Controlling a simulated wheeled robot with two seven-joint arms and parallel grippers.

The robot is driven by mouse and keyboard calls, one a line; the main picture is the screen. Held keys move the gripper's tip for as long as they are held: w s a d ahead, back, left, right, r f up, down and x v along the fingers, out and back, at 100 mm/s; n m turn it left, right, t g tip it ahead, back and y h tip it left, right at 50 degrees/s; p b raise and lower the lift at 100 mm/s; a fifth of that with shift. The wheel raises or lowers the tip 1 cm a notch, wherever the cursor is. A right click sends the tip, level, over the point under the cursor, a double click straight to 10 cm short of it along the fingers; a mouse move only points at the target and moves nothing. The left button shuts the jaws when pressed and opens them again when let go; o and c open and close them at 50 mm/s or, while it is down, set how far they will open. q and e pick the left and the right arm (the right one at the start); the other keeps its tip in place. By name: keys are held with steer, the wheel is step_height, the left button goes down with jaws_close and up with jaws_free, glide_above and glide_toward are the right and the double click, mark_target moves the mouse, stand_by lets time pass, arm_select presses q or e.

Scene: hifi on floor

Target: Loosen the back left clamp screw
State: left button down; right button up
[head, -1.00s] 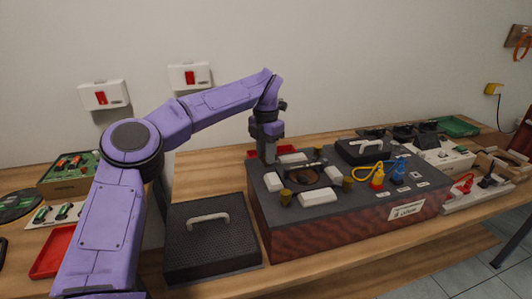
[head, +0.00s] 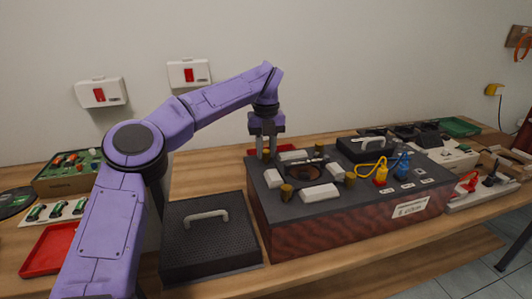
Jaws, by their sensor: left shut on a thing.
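The hi-fi box (head: 345,225) has a dark top with a round opening ringed by white blocks and brass clamp screws. My left gripper (head: 266,154) points down at the back left corner of this ring. It is shut on the back left clamp screw (head: 267,153), which shows only as a small brass patch between the fingers. The front left screw (head: 287,192), front right screw (head: 350,179) and back right screw (head: 318,150) stand free. My right gripper is not in view.
A black lid with a pale handle (head: 210,240) lies left of the box. Red and blue plugs with a yellow cable (head: 372,166) stand on the box top at right. A red tray (head: 48,250) is far left. Wall switches (head: 190,73) hang behind my arm.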

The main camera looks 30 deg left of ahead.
mark_target(265, 151)
arm_select(q)
steer(key=n+b, duration=0.2)
steer(key=n, duration=0.2)
steer(key=shift+n, duration=0.4)
steer(key=shift+r, duration=0.1)
stand_by(0.3)
steer(key=c, duration=0.9)
jaws_free()
step_height(265, 151, up, 10)
steer(key=p, duration=0.4)
steer(key=shift+r, duration=0.2)
steer(key=shift+a, duration=0.1)
